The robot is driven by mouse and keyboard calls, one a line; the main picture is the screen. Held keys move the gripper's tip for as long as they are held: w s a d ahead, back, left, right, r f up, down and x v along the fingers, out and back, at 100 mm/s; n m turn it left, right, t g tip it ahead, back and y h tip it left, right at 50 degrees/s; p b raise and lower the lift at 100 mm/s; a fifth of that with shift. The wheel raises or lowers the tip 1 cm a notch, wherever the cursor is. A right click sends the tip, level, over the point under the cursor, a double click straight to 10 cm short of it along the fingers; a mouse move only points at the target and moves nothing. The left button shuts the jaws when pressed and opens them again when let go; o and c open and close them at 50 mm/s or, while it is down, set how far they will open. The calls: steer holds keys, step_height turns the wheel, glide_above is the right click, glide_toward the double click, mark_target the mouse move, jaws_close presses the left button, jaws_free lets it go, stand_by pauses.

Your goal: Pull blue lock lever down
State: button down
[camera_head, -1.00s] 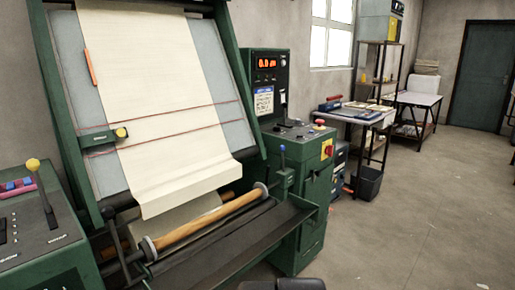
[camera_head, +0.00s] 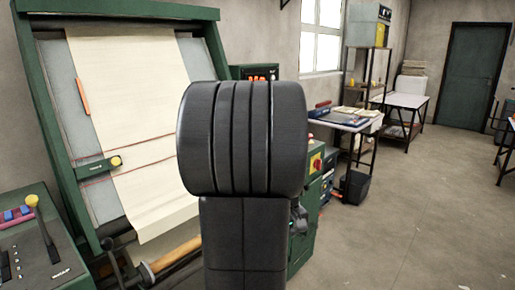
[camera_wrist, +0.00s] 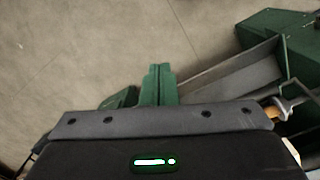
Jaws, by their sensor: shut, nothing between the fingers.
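The blue lock lever is not visible now; my dark arm covers the part of the green machine where its blue knob stood in the earlier head view. My gripper (camera_wrist: 158,84) shows in the wrist view as two green fingers side by side, shut with nothing between them, above the concrete floor. In the head view my arm hides it. The green cloth machine (camera_head: 220,13) stands at left with cream cloth (camera_head: 130,90) hanging down its sloped board. I cannot tell the distance from my gripper to the lever.
A wooden roller (camera_head: 178,255) lies below the cloth; its end also shows at right in the wrist view. A dark metal tray (camera_wrist: 232,72) lies right of my fingers. A console (camera_head: 40,262) with a yellow-knobbed lever (camera_head: 32,201) is at left. Open floor (camera_head: 415,215) extends right.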

steer(key=w+d+r+n+p, duration=0.2)
steer(key=w+r+p, duration=0.3)
steer(key=w, duration=0.7)
steer(key=shift+w+r+g, duration=0.4)
steer(key=shift+r, duration=0.2)
steer(key=shift+d, duration=0.1)
